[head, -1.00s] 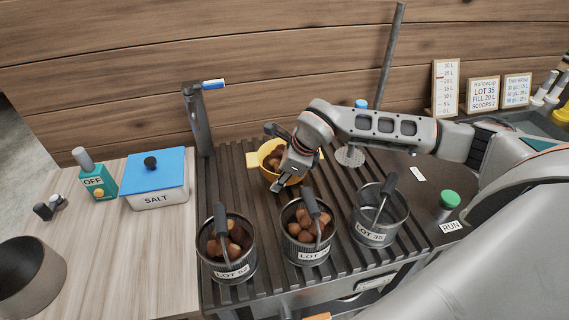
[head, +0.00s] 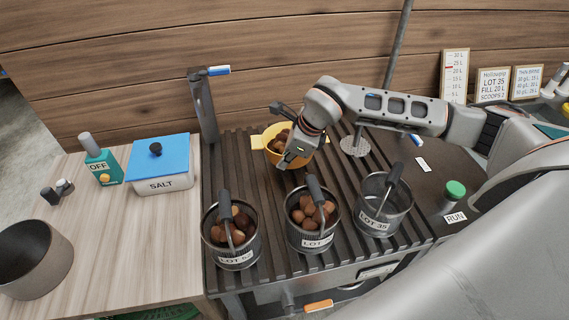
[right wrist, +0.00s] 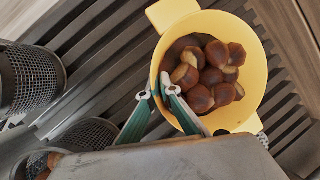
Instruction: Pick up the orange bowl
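The orange bowl (head: 274,156), yellow-orange with flat tab handles and holding several chestnuts (right wrist: 208,72), stands on the slatted rack at the back. My right gripper (head: 287,153) reaches over its front right side and hides part of it. In the right wrist view, the bowl (right wrist: 255,75) is close below, and the fingertips of my right gripper (right wrist: 158,88) are drawn close together on its rim, one inside and one outside the wall. The bowl appears to rest on the slats. My left gripper is not in view.
Several mesh cups with handles stand in front, including LOT 52 (head: 232,255), a middle one (head: 312,240) and an empty LOT 35 (head: 374,223). A salt box (head: 165,181) and a green OFF device (head: 103,167) are left. A post (head: 203,108) rises behind the rack.

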